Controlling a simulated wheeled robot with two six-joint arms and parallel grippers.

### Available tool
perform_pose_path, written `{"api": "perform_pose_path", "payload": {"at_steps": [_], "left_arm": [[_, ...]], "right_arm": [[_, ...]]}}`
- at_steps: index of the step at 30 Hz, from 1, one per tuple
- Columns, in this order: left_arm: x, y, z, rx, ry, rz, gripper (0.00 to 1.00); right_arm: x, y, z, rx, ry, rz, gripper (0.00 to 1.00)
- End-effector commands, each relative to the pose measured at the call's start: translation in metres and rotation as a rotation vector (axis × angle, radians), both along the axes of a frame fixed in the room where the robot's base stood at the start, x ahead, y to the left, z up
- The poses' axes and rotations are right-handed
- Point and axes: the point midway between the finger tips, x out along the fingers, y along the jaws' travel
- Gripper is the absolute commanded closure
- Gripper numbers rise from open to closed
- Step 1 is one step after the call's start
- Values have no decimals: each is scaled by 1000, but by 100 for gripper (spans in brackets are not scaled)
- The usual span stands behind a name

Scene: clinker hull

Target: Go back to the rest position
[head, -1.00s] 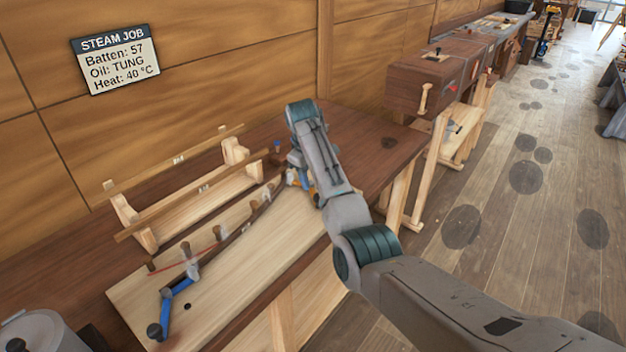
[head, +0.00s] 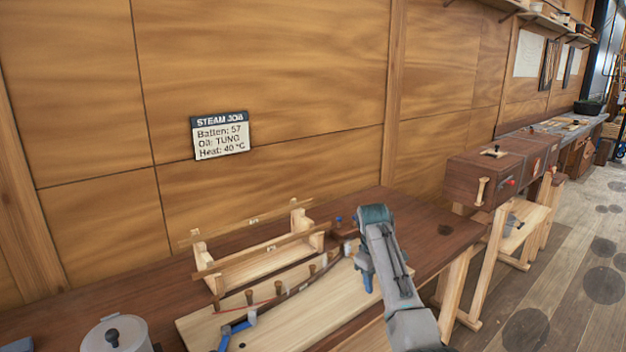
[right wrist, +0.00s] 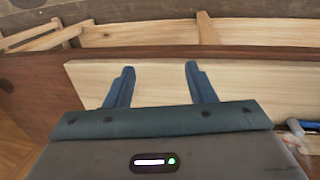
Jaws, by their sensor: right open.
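My right gripper (head: 368,283) reaches in from the lower right of the head view, over the right end of the pale board (head: 290,318) on the bench. In the right wrist view its two blue fingers (right wrist: 160,72) stand apart with nothing between them, the pale board (right wrist: 240,95) behind them. A thin dark curved batten (head: 322,273) runs along pegs on the board. A blue clamp (head: 232,330) is at its near left end. The batten's far end is close to the gripper and partly unclear. My left gripper is not in view.
A wooden rack (head: 265,262) with battens stands behind the board. A lidded grey pot (head: 115,335) is at the lower left. The bench top (head: 440,228) right of my arm is mostly clear. A "STEAM JOB" sign (head: 220,136) hangs on the wall.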

Motion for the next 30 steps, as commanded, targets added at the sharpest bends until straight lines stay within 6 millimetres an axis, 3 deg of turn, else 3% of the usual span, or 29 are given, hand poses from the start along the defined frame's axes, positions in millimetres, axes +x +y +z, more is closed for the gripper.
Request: {"api": "perform_pose_path", "payload": {"at_steps": [6,11,17,20,23,30], "left_arm": [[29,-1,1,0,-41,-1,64],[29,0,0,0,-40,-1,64],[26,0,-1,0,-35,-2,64],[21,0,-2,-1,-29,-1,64],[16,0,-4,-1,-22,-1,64],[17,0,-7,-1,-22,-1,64]], "right_arm": [[-5,-4,-43,9,1,-18,50],[-12,-9,-83,17,2,-36,50],[-29,-16,-150,32,1,-69,50],[-45,-21,-196,43,1,-91,50],[-71,-29,-257,56,3,-124,50],[-171,-49,-411,93,-2,-228,50]]}}
